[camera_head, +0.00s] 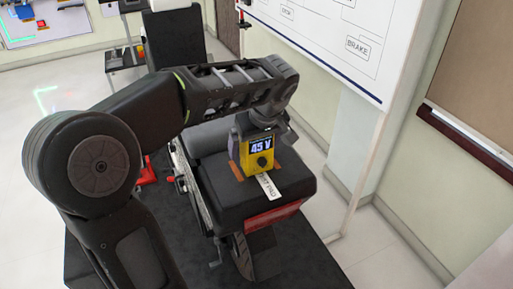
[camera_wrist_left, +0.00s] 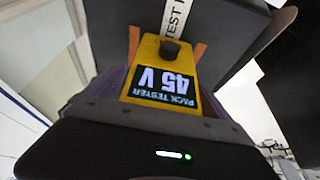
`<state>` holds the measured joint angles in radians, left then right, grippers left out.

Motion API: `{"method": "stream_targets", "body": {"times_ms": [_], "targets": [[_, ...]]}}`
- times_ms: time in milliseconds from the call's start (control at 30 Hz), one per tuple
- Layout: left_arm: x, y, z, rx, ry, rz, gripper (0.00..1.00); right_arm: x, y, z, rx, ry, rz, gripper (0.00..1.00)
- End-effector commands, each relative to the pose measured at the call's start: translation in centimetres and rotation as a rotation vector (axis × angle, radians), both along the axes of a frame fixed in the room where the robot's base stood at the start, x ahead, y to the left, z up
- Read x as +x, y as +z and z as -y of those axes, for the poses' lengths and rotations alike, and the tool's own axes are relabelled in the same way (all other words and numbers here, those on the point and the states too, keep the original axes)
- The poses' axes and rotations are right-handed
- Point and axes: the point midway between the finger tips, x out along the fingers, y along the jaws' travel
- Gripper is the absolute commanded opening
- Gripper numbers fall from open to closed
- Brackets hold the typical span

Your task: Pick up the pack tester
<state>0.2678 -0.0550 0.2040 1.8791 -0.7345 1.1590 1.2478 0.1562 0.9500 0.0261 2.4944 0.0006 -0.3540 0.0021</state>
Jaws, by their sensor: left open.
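The pack tester (camera_head: 253,158) is a small yellow box with a dark display reading 45 V and a black knob. It stands on top of a black box-like unit (camera_head: 230,198). My left gripper (camera_head: 256,128) is open, close over the tester's upper end. In the left wrist view the tester (camera_wrist_left: 162,75) lies between the gripper's sides, with its display towards the gripper body. I cannot tell whether the fingers touch it. My right gripper is not in view.
A white label strip (camera_head: 268,186) and orange strips (camera_wrist_left: 198,52) lie beside the tester on the black unit. A whiteboard (camera_head: 340,40) stands close behind on the right. A dark chair (camera_head: 175,40) stands at the back. Floor (camera_head: 385,245) is clear at the right.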

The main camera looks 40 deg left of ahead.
Motion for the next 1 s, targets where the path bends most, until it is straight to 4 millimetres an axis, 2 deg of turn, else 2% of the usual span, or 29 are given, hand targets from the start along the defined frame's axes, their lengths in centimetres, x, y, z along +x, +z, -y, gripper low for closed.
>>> {"method": "stream_targets", "body": {"times_ms": [267, 1000], "targets": [[0.0, 0.04, 0.01, 0.0, 0.0, 0.0, 0.94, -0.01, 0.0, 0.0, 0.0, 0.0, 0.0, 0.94], [0.0, 0.04, 0.01, 0.0, 0.0, 0.0, 0.34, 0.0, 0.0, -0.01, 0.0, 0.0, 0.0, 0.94]]}}
